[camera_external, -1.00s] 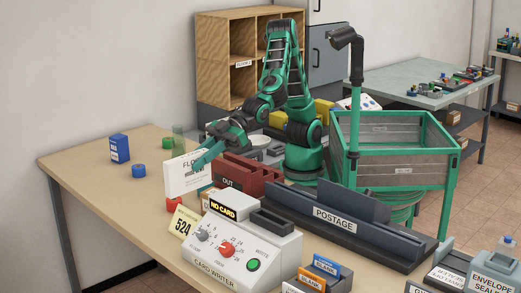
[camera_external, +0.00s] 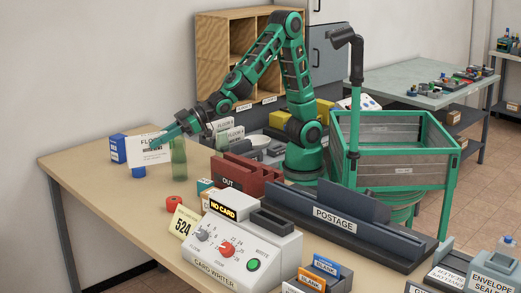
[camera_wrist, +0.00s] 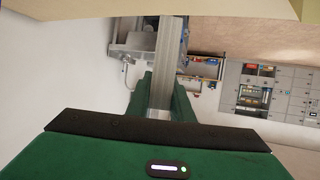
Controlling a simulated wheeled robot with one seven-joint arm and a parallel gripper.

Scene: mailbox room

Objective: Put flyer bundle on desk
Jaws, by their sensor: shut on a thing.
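The flyer bundle (camera_external: 147,151), a white printed packet, is held upright above the far left part of the beige desk (camera_external: 95,190) in the external view. My gripper (camera_external: 172,133) is shut on its upper right part. The bundle overlaps the blue box and the blue roll in the picture; I cannot tell if it touches them. In the wrist view, a pale upright strip between my green fingers appears to be the bundle (camera_wrist: 167,65) edge-on.
A blue box (camera_external: 118,148), a blue roll (camera_external: 139,172) and a green translucent bottle (camera_external: 179,160) stand near the bundle. A red roll (camera_external: 174,202) and a card writer (camera_external: 240,235) are nearer the camera. The desk's left front is bare.

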